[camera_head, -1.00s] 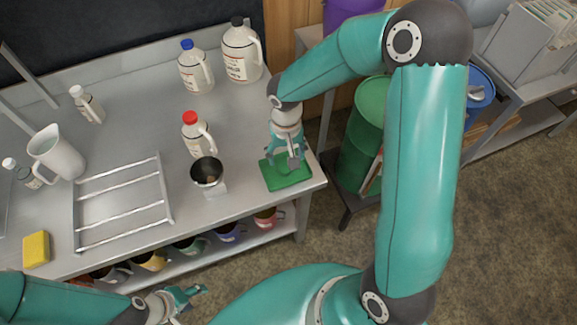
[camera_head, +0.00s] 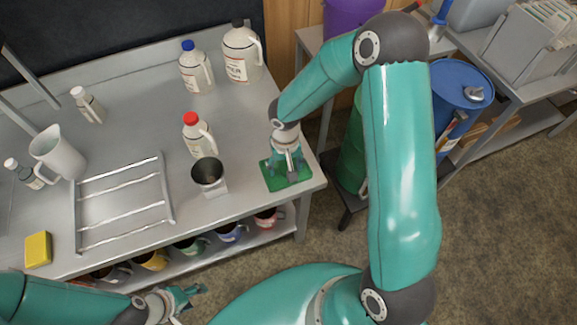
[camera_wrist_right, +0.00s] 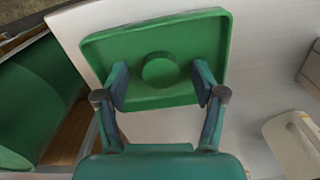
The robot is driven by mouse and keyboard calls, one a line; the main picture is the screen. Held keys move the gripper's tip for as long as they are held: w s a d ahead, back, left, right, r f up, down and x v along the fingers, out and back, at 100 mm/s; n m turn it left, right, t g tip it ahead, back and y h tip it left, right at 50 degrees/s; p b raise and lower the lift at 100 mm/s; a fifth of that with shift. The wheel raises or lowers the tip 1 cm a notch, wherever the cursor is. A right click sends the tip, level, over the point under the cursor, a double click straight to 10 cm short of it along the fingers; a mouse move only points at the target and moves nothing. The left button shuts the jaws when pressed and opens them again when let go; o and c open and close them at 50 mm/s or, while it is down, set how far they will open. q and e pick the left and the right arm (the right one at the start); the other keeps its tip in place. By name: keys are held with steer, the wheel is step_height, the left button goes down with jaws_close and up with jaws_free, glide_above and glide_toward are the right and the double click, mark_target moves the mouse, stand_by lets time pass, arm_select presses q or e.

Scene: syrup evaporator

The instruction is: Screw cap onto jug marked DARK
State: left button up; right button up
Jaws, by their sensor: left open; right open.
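My right gripper (camera_head: 287,177) is open over a green tray (camera_head: 268,182) at the table's right corner. In the right wrist view, its fingers (camera_wrist_right: 161,85) stand apart on either side of a round green disc (camera_wrist_right: 160,69), which matches the tray (camera_wrist_right: 205,40) in colour; I cannot tell whether it is a cap. Jugs with red (camera_head: 199,137), blue (camera_head: 196,70) and black (camera_head: 242,55) caps stand upright on the table. Their labels are too small to read, so I cannot tell which is marked DARK. My left gripper (camera_head: 188,299) is open and empty at the front edge.
A wire rack (camera_head: 122,204), white pitcher (camera_head: 58,155), small bottles (camera_head: 88,105) and yellow sponge (camera_head: 38,250) are further left. Mugs sit on the shelf below. A green barrel (camera_head: 352,155) stands right of the table.

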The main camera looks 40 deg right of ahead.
mark_target(286, 168)
steer(key=c, duration=0.7)
steer(key=shift+c, duration=0.2)
step_height(286, 168, up, 20)
stand_by(0.6)
